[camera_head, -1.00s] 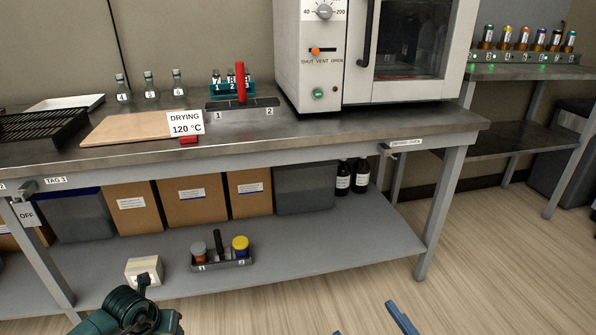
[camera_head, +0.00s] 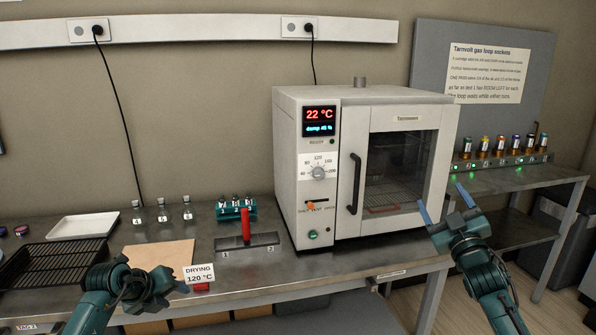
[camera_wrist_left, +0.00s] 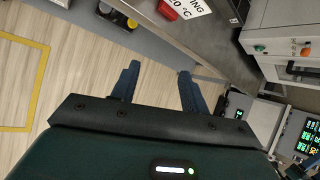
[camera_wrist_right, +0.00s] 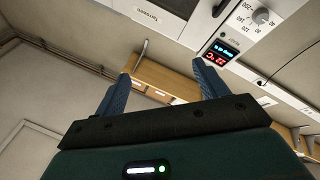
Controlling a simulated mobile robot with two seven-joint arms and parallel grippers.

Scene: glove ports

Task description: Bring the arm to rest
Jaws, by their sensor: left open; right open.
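My right gripper (camera_head: 445,204) is raised in front of the right part of the drying oven, with its blue fingers apart and pointing up. In the right wrist view its fingers (camera_wrist_right: 160,72) are spread with nothing between them. My left gripper (camera_head: 180,287) is low in front of the bench, near the drying sign; its fingers are mostly hidden by its own body in the head view. In the left wrist view its fingers (camera_wrist_left: 158,72) are apart and empty, with floor behind them.
The white oven (camera_head: 338,150) stands on the bench, door closed, reading 22 °C. A side shelf (camera_head: 520,180) is at right.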

